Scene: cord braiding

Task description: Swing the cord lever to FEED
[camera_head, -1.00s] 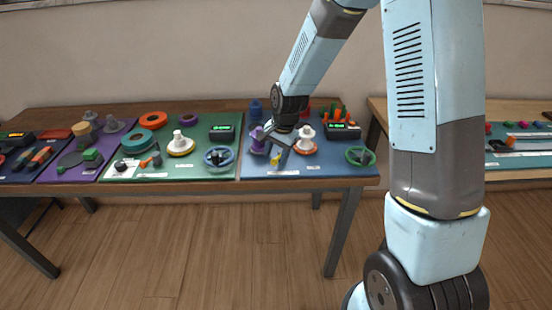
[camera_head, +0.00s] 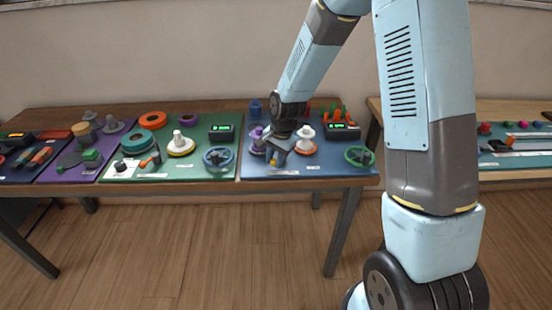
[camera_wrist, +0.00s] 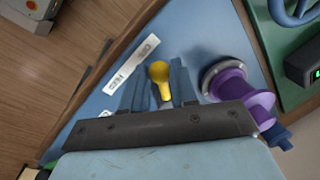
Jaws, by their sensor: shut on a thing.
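The cord lever has a yellow knob (camera_wrist: 159,72) and a thin yellow stem in the wrist view. It stands on the blue board (camera_wrist: 200,42) beside a white label strip (camera_wrist: 132,63), whose print is too small to read surely. My gripper (camera_wrist: 160,90) has one blue-grey finger on each side of the lever and is shut on it. In the head view my gripper (camera_head: 277,160) is low over the front of the blue board and mostly hides the lever.
A purple spool (camera_wrist: 228,86) stands close to the right finger in the wrist view. In the head view a white cone on an orange base (camera_head: 305,138) is right of my gripper. A green handwheel (camera_head: 359,156) and a display box (camera_head: 342,131) are further right.

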